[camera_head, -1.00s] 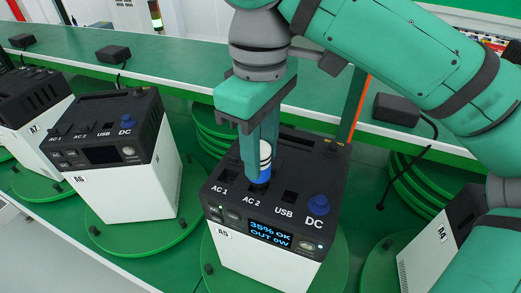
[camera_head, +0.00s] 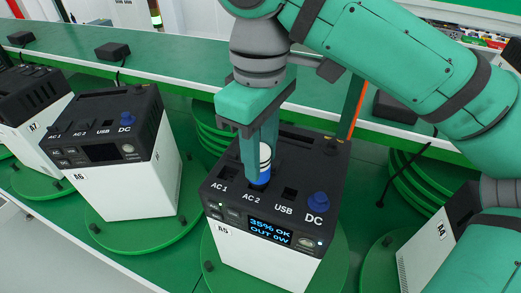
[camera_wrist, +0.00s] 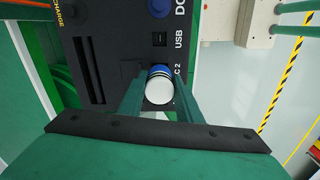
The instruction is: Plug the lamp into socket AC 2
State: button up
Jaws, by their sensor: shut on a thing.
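The power station A5 (camera_head: 235,248) stands on a round green turntable in the head view, its lit display reading "35% OK, OUT 0W". Its top panel has sockets labelled AC 1, AC 2, USB and DC. My gripper (camera_head: 259,176) is shut on the lamp (camera_head: 265,160), a small white-topped cylinder with a blue lower band. The lamp is upright at the AC 2 socket, just behind its label. In the wrist view the lamp (camera_wrist: 159,87) sits between the fingers beside the "C 2" lettering. The lamp's underside and the socket opening are hidden, so I cannot tell how deep it sits.
Power station A6 (camera_head: 134,190) stands to the left on its own turntable, with another unit beyond it. Unit A4 (camera_head: 428,252) is at the right, partly behind my arm. A blue DC knob (camera_head: 318,202) rises near the lamp. A green bench (camera_head: 170,83) with black adapters runs behind.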

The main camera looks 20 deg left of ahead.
jog(key=shift+f, duration=0.8)
jog(key=o, duration=1.3)
notch_tip(320, 180, up, 11)
jog(key=shift+f, duration=0.1)
jog(key=shift+s, duration=0.1)
